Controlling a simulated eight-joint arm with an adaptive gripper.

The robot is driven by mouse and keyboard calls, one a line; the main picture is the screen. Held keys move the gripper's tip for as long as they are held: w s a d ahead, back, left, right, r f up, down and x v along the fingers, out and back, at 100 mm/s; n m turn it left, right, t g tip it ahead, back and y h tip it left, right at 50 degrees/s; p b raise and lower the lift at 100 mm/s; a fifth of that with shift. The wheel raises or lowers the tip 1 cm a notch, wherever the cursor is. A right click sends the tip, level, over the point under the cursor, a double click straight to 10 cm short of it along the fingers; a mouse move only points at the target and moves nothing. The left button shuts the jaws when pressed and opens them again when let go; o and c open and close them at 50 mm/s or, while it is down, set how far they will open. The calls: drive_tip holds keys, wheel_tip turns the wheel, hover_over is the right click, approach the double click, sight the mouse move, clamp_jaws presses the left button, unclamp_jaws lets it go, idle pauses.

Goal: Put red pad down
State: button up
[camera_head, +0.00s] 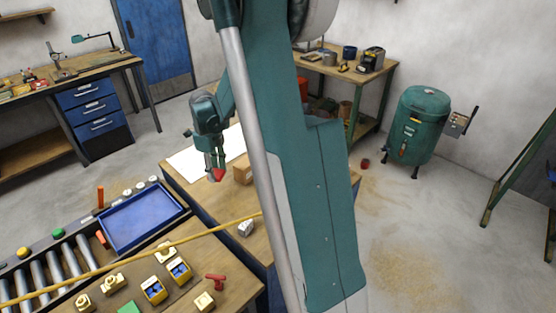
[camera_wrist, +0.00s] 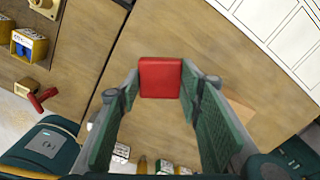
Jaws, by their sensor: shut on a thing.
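The red pad (camera_wrist: 160,78) is a small red square block between the fingertips of my gripper (camera_wrist: 160,90) in the wrist view. My gripper is shut on it, with one green finger on each side. In the head view my gripper (camera_head: 216,172) hangs over the wooden table, near the edge of the white sheet, with the red pad (camera_head: 218,175) at its tips. I cannot tell whether the pad touches the table (camera_head: 205,197) or is held just above it.
A wooden block (camera_head: 242,171) stands just right of my gripper. The white sheet (camera_head: 200,157) lies behind. A blue tray (camera_head: 143,217), brass parts (camera_head: 165,251) and a red T-shaped piece (camera_head: 215,280) are at the front left. Bare wood surrounds the pad in the wrist view.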

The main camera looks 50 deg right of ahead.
drive_tip(key=d+m, duration=0.1)
drive_tip(key=d, duration=0.4)
drive_tip(key=d+m+p, duration=0.1)
drive_tip(key=d, duration=0.5)
drive_tip(key=d+m+p, duration=0.1)
drive_tip(key=d, duration=0.5)
drive_tip(key=shift+w+r, duration=0.35)
drive_tip(key=shift+w, duration=0.05)
drive_tip(key=s+d+m+p, duration=0.1)
drive_tip(key=s+d+m, duration=0.2)
drive_tip(key=d, duration=1.3)
drive_tip(key=shift+d+p, duration=0.15)
drive_tip(key=shift+p, duration=0.15)
drive_tip(key=shift+s+f, duration=0.1)
drive_tip(key=shift+f, duration=0.1)
drive_tip(key=shift+f, duration=3)
drive_tip(key=shift+f, duration=1.9)
drive_tip(key=shift+f, duration=0.2)
